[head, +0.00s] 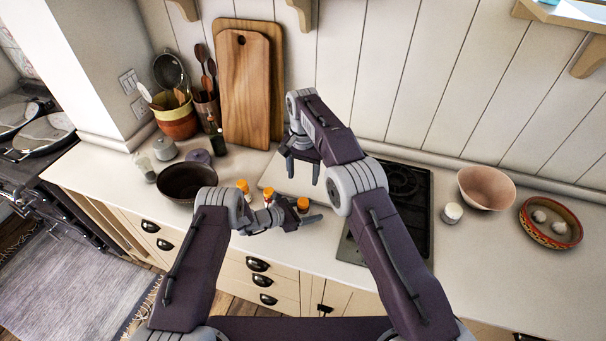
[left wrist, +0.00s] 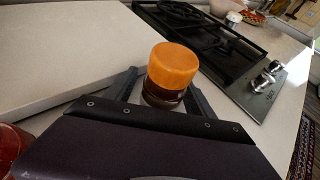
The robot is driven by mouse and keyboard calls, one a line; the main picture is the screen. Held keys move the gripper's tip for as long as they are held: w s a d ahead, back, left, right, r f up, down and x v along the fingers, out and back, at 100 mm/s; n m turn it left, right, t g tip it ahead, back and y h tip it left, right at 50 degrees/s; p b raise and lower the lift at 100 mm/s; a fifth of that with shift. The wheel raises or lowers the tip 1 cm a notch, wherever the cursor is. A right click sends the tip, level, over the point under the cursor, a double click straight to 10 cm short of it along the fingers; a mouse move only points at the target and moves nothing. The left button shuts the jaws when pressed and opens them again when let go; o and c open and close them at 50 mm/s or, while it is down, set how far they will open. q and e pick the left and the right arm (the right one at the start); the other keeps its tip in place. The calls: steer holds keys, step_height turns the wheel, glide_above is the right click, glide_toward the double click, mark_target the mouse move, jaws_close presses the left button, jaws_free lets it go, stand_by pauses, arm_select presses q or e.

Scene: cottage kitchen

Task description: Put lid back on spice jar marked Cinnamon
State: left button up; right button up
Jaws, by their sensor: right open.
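My left gripper (head: 300,213) is low over the counter's front part, among several small jars with orange lids. One orange-lidded jar (head: 302,204) is at its fingers. In the left wrist view this jar (left wrist: 172,75) stands upright between the two spread fingers, its orange lid on a dark brown body; a gap shows on its left side. Another orange-lidded jar (head: 242,186) stands further left. No label can be read, so I cannot tell which jar is Cinnamon, nor see a loose lid. My right gripper (head: 303,170) is open and empty, further back above a pale board (head: 274,179).
A dark bowl (head: 187,181) stands left of the jars. The black hob (head: 405,183) is on the right, with a white-lidded jar (head: 452,213) and a pink bowl (head: 487,187) beyond it. A reddish jar (left wrist: 12,146) is at the wrist view's left edge. The right counter front is clear.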

arm_select(q)
steer(key=b+v, duration=0.2)
steer(key=v, duration=0.6)
steer(key=shift+a, duration=0.1)
steer(key=shift+s+a+r, duration=0.2)
steer(key=shift+s+a, duration=0.05)
steer(key=shift+a, duration=0.05)
